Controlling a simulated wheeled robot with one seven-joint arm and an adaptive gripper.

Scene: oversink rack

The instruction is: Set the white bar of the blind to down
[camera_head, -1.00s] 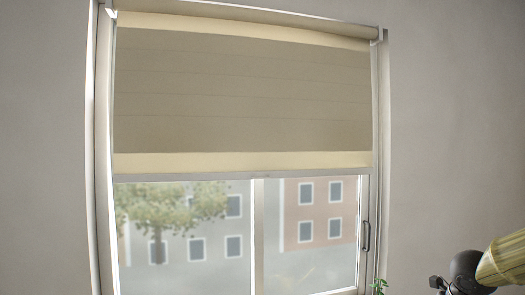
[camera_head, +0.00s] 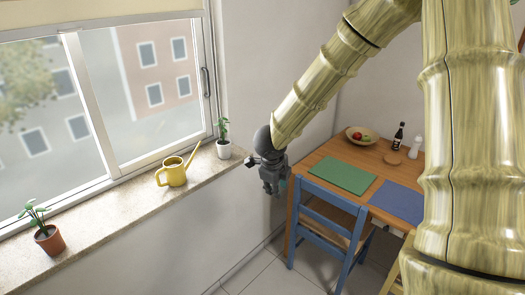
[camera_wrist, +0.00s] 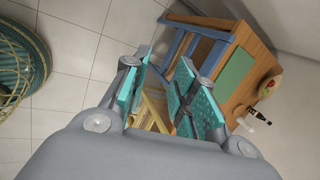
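The blind's cream fabric (camera_head: 70,10) shows only its lowest part at the top left of the head view. Its white bar (camera_head: 110,23) runs along the lower edge across the window. The upper blind is out of view. My gripper (camera_head: 272,188) hangs pointing down beside the wall, right of the sill and well below the bar, touching nothing. In the wrist view its teal finger pads (camera_wrist: 165,98) are apart with nothing between them. The bar is not in the wrist view.
On the sill (camera_head: 120,205) stand a terracotta-potted plant (camera_head: 48,238), a yellow watering can (camera_head: 173,172) and a white-potted plant (camera_head: 223,148). A wooden table (camera_head: 345,150) with mats and a fruit bowl (camera_head: 362,136), and a blue chair (camera_head: 325,225), stand right.

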